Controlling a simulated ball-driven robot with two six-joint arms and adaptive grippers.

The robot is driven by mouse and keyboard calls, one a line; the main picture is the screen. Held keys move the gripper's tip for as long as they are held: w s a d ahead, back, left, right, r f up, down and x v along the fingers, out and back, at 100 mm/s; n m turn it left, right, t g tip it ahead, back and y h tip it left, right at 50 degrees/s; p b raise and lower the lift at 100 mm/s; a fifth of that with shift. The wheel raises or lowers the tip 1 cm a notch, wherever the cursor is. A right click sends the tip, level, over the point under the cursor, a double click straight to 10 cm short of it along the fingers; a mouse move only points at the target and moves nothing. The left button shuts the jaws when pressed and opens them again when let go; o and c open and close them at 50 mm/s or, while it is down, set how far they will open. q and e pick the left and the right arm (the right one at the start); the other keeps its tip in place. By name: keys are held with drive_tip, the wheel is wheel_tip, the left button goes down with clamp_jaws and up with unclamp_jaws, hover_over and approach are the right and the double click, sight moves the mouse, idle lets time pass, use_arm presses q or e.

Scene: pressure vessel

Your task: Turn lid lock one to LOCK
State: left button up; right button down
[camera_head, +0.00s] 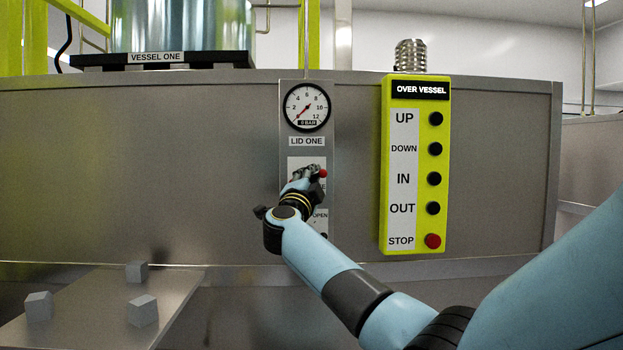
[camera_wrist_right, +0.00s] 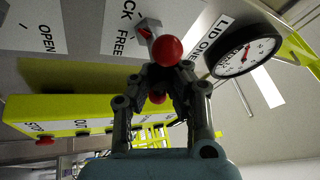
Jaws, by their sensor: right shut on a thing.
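The lid lock one handle sits on the grey panel below the LID ONE label (camera_head: 307,141). It has a red ball end (camera_head: 323,173), which also shows in the wrist view (camera_wrist_right: 167,50) beside a grey metal lever (camera_wrist_right: 148,28). My right gripper (camera_head: 308,174) is at the handle, shut on it; its fingers (camera_wrist_right: 158,80) close just below the red ball in the wrist view. A second red patch shows between the fingers. The lock's label is partly hidden in the head view; the wrist view shows "CK" and "FREE". My left gripper is not in view.
A pressure gauge (camera_head: 307,107) is above the lock, its needle near zero. An OPEN label (camera_head: 320,215) is below, partly covered by my arm. A yellow OVER VESSEL button box (camera_head: 387,170) hangs right. Small grey cubes lie on a low metal shelf (camera_head: 85,315) at lower left.

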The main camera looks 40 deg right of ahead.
drive_tip(key=m+g+p, duration=0.1)
drive_tip(key=m, duration=0.1)
drive_tip(key=m+g+p, duration=0.1)
drive_tip(key=m+p, duration=0.1)
drive_tip(key=m, duration=0.1)
drive_tip(key=shift+r+g+p, duration=0.15)
drive_tip(key=shift+g+p, duration=0.15)
drive_tip(key=shift+m+g, duration=0.3)
drive_tip(key=shift+m, duration=0.4)
drive_tip(key=shift+f, duration=0.4)
drive_tip(key=c, duration=1.3)
unclamp_jaws()
drive_tip(key=shift+c, duration=0.2)
drive_tip(key=v, duration=1.2)
drive_tip(key=shift+r, duration=0.25)
